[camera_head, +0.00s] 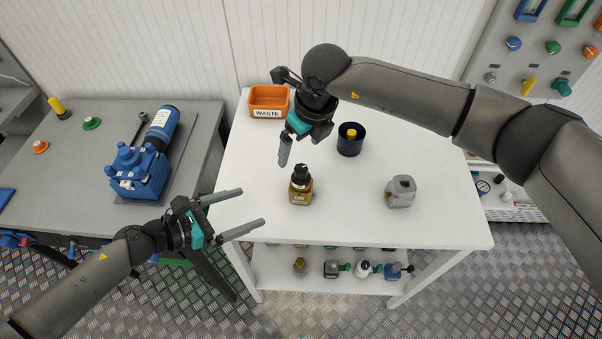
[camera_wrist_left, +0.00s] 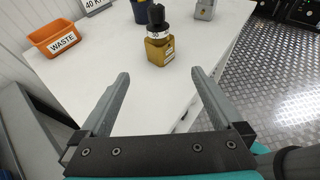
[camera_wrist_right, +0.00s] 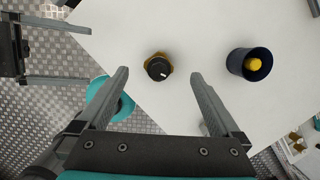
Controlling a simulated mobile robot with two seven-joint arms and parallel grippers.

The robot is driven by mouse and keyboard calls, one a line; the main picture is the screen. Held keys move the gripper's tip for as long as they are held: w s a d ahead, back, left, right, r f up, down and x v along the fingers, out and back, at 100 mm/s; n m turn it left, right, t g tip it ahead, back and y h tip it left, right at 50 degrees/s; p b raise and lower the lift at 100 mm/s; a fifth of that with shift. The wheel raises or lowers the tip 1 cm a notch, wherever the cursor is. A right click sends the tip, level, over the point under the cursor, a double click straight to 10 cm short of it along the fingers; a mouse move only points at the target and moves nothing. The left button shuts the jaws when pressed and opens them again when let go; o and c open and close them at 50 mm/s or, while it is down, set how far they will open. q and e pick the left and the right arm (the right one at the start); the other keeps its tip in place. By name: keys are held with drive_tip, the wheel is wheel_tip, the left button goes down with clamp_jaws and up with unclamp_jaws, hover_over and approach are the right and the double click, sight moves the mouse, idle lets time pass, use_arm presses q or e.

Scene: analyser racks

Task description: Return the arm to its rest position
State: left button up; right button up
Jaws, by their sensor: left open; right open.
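My right gripper (camera_head: 286,138) is open and empty above the white table (camera_head: 350,222), up and to the left of an amber bottle with a black cap (camera_head: 301,186). In the right wrist view the bottle (camera_wrist_right: 158,68) shows beyond the open fingers (camera_wrist_right: 160,80), apart from them. My left gripper (camera_head: 254,210) is open and empty at the table's left front edge. In the left wrist view its fingers (camera_wrist_left: 160,85) are spread, with the upright bottle (camera_wrist_left: 160,50) beyond them, not touched.
An orange WASTE bin (camera_head: 268,102), a dark blue cup (camera_head: 350,144) holding something yellow, and a grey container (camera_head: 401,191) stand on the table. A blue pump (camera_head: 139,172) sits on the left bench. Several small items fill the lower shelf (camera_head: 320,284).

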use_arm(q)
drive_tip(key=shift+v, duration=1)
